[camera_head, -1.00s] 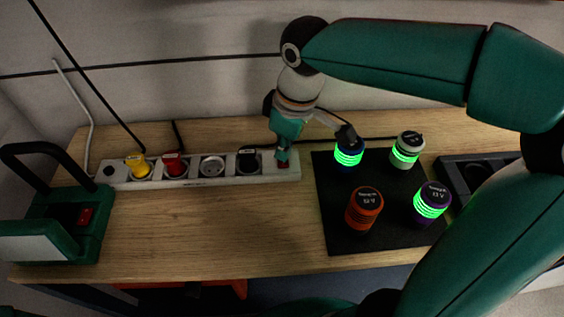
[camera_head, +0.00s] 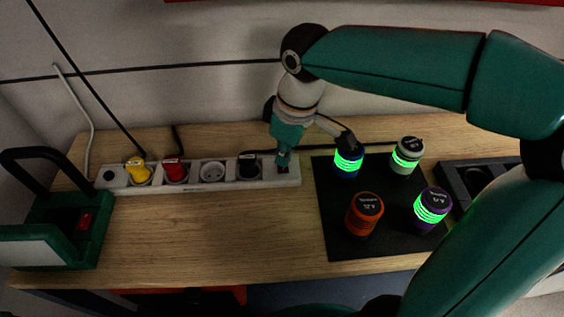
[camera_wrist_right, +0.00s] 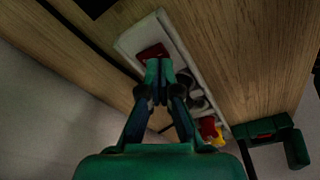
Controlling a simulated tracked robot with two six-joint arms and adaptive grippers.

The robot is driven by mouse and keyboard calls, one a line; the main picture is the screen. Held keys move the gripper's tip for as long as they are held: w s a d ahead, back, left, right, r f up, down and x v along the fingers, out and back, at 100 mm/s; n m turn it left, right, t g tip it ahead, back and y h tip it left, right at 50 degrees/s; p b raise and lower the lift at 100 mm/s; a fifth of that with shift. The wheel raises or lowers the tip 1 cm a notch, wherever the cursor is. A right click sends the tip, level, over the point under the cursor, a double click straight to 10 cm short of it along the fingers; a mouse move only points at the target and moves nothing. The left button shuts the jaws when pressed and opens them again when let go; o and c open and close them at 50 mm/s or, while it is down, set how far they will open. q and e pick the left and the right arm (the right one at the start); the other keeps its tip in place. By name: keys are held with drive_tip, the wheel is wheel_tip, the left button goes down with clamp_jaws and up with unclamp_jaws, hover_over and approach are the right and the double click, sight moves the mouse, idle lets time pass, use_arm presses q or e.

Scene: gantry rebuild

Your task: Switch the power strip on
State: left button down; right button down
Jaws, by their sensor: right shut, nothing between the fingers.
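The white power strip (camera_head: 224,185) lies along the back of the wooden bench. A yellow plug (camera_head: 138,170), a red plug (camera_head: 174,170) and a black plug (camera_head: 248,166) sit in it, and one socket (camera_head: 213,172) is empty. The red switch (camera_head: 283,170) is at its right end, partly hidden by my right gripper (camera_head: 284,161). That gripper is shut and empty, pointing down at the switch. In the right wrist view the closed fingertips (camera_wrist_right: 159,66) are beside or over the red switch (camera_wrist_right: 152,52); contact cannot be told. My left gripper is not in view.
A black mat (camera_head: 382,232) to the right holds several cylinders, three with green glowing rings. A green device (camera_head: 60,225) with a black handle and red switch stands at the left. A dark tray (camera_head: 463,184) lies at the far right. The front middle of the bench (camera_head: 240,240) is clear.

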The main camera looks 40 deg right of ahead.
sight(284, 169)
drive_tip(key=shift+f+b, duration=0.8)
drive_tip(key=shift+f, duration=0.2)
idle(0.8)
drive_tip(key=shift+r+p, duration=3.1)
drive_tip(key=shift+r, duration=0.45)
